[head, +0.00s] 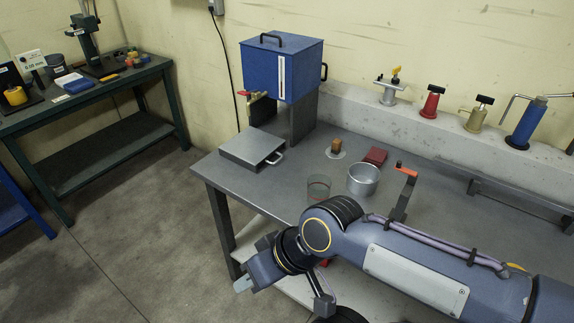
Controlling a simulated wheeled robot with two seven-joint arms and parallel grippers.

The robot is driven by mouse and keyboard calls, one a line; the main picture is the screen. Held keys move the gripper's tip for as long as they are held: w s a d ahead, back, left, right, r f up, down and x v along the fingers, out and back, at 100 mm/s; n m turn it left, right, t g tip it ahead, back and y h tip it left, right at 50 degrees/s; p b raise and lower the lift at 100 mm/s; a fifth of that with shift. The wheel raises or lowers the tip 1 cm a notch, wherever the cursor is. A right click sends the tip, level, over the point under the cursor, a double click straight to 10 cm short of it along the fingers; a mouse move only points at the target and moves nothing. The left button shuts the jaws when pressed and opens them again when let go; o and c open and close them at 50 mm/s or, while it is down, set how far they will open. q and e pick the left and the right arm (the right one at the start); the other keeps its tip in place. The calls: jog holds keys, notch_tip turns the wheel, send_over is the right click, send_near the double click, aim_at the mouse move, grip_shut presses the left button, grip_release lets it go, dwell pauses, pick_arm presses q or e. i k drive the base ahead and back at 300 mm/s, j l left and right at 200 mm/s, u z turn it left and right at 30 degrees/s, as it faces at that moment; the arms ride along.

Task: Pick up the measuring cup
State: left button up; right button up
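A clear, see-through cup (318,187), which looks like the measuring cup, stands upright near the front edge of the grey bench (225,183). My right arm comes in from the right and covers the bench front just below the cup. My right gripper (283,292) hangs in front of the bench edge, lower in the picture than the cup and apart from it. Its two fingers look spread with nothing between them. My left gripper is not in view.
A metal pot (363,181) stands right of the cup, near a red block (375,156), a brown stopper (336,146) and an orange-handled crank (405,175). A blue tank (282,68) with a tap and a flat grey box (251,151) are left. My arm hides the bench's right front.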

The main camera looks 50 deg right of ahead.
aim_at(318, 185)
jog(key=i+z, duration=0.85)
jog(key=i+j+z, duration=0.15)
jog(key=i+z, duration=0.15)
jog(key=z, duration=0.15)
jog(key=i+j+z, duration=0.4)
jog(key=k+l+z, duration=0.1)
jog(key=z, duration=2.6)
